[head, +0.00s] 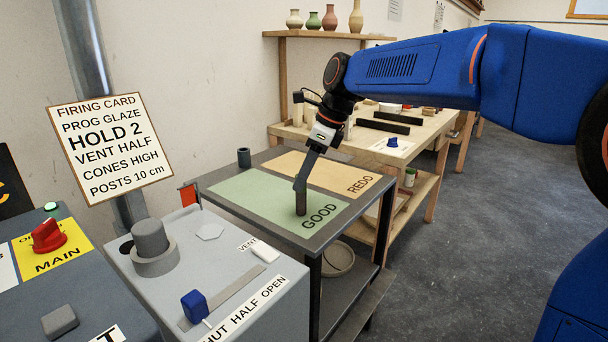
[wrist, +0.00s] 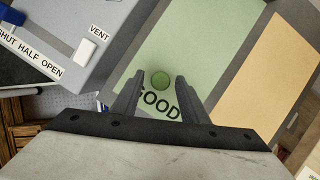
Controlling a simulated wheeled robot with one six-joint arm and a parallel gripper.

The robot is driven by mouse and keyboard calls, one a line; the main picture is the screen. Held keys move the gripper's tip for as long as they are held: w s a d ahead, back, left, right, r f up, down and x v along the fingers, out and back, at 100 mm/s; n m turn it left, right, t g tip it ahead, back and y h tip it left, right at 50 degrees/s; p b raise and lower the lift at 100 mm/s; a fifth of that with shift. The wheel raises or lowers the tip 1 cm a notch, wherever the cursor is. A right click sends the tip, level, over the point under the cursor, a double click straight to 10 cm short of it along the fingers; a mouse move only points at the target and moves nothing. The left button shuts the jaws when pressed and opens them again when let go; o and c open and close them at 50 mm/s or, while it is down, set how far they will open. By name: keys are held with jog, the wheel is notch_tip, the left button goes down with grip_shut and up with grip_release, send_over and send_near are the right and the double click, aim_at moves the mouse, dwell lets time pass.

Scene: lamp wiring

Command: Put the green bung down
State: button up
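The green bung (wrist: 160,80) shows from above in the wrist view as a round green top, beside the word GOOD on the green area (wrist: 197,50). In the head view a dark upright cylinder (head: 301,204) is below my gripper (head: 301,188) and appears to stand on the green GOOD area (head: 250,190). In the wrist view my gripper (wrist: 159,78) is open. Its two fingers are on either side of the bung, with a visible gap on each side. I cannot tell how far the fingertips reach down its sides.
A dark cylinder (head: 244,157) stands at the table's back left corner. The tan REDO area (head: 315,172) is clear. The grey kiln box (head: 220,265) with a grey plug (head: 150,240) and blue slider knob (head: 195,304) is at the left. A wooden bench (head: 430,140) is behind.

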jog(key=shift+r, duration=0.1)
jog(key=v, duration=1.2)
jog(key=s+d+f+n+t+h, duration=0.2)
jog(key=s+d+f+n, duration=0.8)
jog(key=s+d+f, duration=0.2)
jog(key=s+d+f+n+t+h, duration=0.1)
jog(key=s+d+f+n+h, duration=0.1)
jog(key=s+d+f+n, duration=0.8)
jog(key=s+d+f, duration=0.2)
jog(key=s+f, duration=0.3)
jog(key=s, duration=0.2)
jog(key=shift+s+d+t, duration=0.2)
jog(key=shift+d+t, duration=0.1)
jog(key=shift+t, duration=0.1)
